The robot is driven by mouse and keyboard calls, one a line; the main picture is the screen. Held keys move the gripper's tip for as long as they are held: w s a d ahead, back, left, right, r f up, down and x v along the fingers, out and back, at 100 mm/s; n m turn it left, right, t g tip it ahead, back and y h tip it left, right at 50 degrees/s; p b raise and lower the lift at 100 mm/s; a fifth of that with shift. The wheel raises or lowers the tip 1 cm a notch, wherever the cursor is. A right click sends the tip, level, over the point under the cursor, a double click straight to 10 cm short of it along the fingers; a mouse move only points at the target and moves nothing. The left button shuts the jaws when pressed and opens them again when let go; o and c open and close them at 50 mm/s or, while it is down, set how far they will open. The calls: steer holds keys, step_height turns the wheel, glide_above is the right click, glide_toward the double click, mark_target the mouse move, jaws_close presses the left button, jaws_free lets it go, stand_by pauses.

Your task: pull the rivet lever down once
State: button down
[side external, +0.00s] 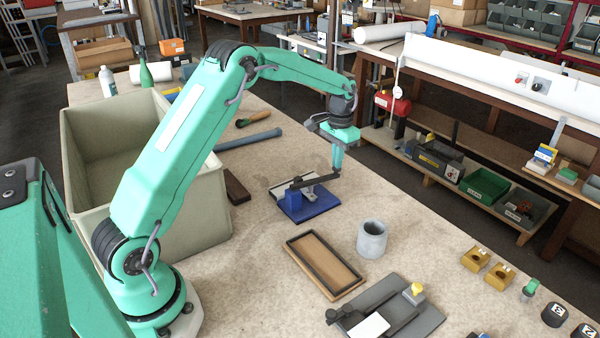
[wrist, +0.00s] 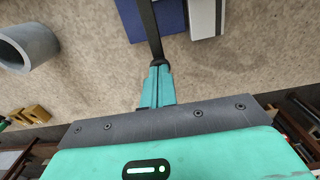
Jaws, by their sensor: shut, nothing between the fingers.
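The rivet press has a blue base (side external: 304,206) on the table with a pale metal part on top. Its dark lever (side external: 318,181) runs out to the right from the base, close to level. In the wrist view the lever (wrist: 149,30) reaches from the top edge to a dark rounded end, beside the blue base (wrist: 168,18). My gripper (side external: 337,169) is shut and empty, pointing down at the lever's outer end. In the wrist view the fingertips (wrist: 158,70) meet or overlap that end; I cannot tell whether they press on it.
A grey cup (side external: 372,242) and a wooden tray (side external: 327,266) stand in front of the press. A grey fixture (side external: 388,312) with a yellow knob is nearer the camera. A large beige bin (side external: 200,200) is at left. A blue rod (side external: 250,139) lies behind. Table right of the press is clear.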

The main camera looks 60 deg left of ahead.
step_height(320, 180, up, 8)
stand_by(1.3)
stand_by(0.3)
steer(key=s+d+r+t, duration=0.1)
steer(key=s+d+r, duration=0.3)
steer(key=s+r, duration=0.25)
steer(key=s+d+r+t, duration=0.2)
steer(key=s+d+r, duration=0.25)
steer(key=s, duration=0.35)
steer(key=s+d+f+t, duration=0.1)
steer(key=s+d, duration=0.1)
steer(key=s, duration=0.7)
steer(key=s+d+f+t, duration=0.1)
steer(key=s+d+f, duration=0.1)
steer(key=s, duration=0.7)
steer(key=shift+s+d+f+t, duration=0.2)
steer(key=shift+s+d+t, duration=0.05)
steer(key=shift+t, duration=0.05)
